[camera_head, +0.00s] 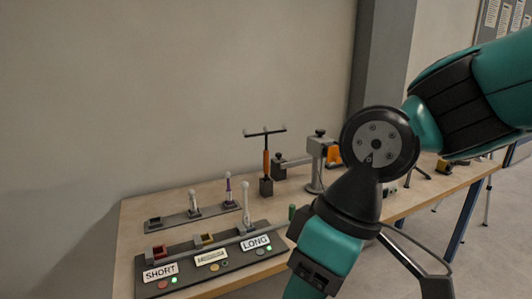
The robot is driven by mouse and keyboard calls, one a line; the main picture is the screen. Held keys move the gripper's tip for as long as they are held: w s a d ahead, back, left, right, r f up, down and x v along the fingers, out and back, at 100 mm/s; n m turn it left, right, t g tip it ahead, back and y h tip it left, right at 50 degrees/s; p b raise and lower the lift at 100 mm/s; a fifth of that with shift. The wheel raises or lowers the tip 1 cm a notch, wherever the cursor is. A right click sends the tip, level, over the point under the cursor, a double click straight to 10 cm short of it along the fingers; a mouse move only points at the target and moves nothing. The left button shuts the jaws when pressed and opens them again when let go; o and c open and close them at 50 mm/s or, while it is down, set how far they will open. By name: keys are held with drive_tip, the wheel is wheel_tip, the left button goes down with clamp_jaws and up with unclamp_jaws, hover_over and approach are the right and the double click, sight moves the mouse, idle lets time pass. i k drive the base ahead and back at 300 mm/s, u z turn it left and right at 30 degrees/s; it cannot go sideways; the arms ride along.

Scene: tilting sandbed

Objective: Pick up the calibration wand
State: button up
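The calibration wand (266,155) appears to be the T-shaped tool with an orange handle and a dark crossbar. It stands upright in a small dark block (266,187) near the back of the wooden table (128,215). Small knobs show along its crossbar. My teal and black arm fills the right side of the view, in front of the table and to the right of the wand. My gripper itself does not show; the visible arm links run out of the bottom of the picture. No part of my arm touches the wand in this view.
A dark panel (190,283) with labels "SHORT" and "LONG" and green lights lies at the table's front left. Behind it, a grey strip (183,218) holds white-tipped pegs. A grey clamp-like stand (316,160) with an orange part is right of the wand. A wall is behind.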

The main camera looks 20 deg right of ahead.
sight(266, 152)
drive_tip(key=u, duration=0.4)
drive_tip(key=i, duration=1.1)
drive_tip(key=z, duration=0.95)
